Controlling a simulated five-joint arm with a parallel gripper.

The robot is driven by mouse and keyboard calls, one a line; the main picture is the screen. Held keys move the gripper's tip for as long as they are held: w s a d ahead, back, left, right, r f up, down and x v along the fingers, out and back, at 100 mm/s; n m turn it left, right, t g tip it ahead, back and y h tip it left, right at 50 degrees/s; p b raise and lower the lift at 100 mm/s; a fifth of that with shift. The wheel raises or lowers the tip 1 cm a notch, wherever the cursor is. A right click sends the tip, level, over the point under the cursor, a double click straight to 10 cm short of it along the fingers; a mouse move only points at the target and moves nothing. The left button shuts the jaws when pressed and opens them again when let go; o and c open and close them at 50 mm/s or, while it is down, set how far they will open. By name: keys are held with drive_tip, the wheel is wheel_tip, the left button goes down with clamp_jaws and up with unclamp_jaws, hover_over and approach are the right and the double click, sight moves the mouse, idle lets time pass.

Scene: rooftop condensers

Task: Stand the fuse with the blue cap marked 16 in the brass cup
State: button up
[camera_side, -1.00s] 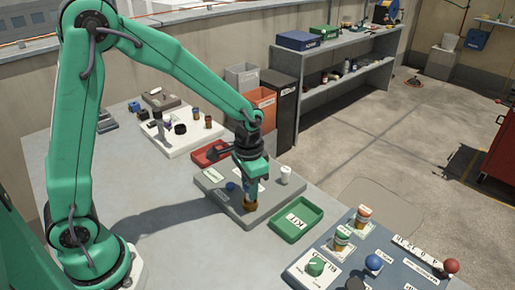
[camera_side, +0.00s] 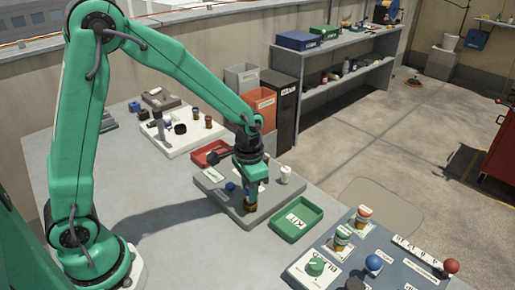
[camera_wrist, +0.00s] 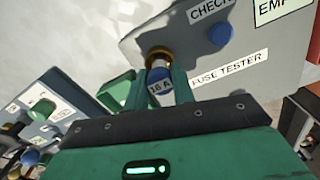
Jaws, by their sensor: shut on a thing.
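My gripper (camera_side: 251,193) is shut on the fuse (camera_wrist: 159,87), low over the grey fuse tester (camera_side: 212,192). The brass cup (camera_wrist: 158,54) is a gold ring at the fuse's far end, on the tester plate. In the side view the cup (camera_side: 250,207) is right below the fingertips. The fuse is in line with the cup; I cannot tell how deep its lower end sits. The fingers hide most of the fuse in the side view.
The tester has a blue button (camera_wrist: 220,35); a white cylinder (camera_side: 286,172) stands at its far right. A green KIT tray (camera_side: 297,220) and a blue-grey control panel (camera_side: 345,266) lie to the right. A red tray (camera_side: 209,150) and a white parts board (camera_side: 185,138) are behind.

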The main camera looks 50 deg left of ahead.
drive_tip(key=shift+f, duration=0.55)
idle(0.4)
drive_tip(key=o, duration=1)
drive_tip(key=shift+o, duration=0.2)
drive_tip(key=shift+r, duration=3.85)
drive_tip(key=shift+r, duration=0.1)
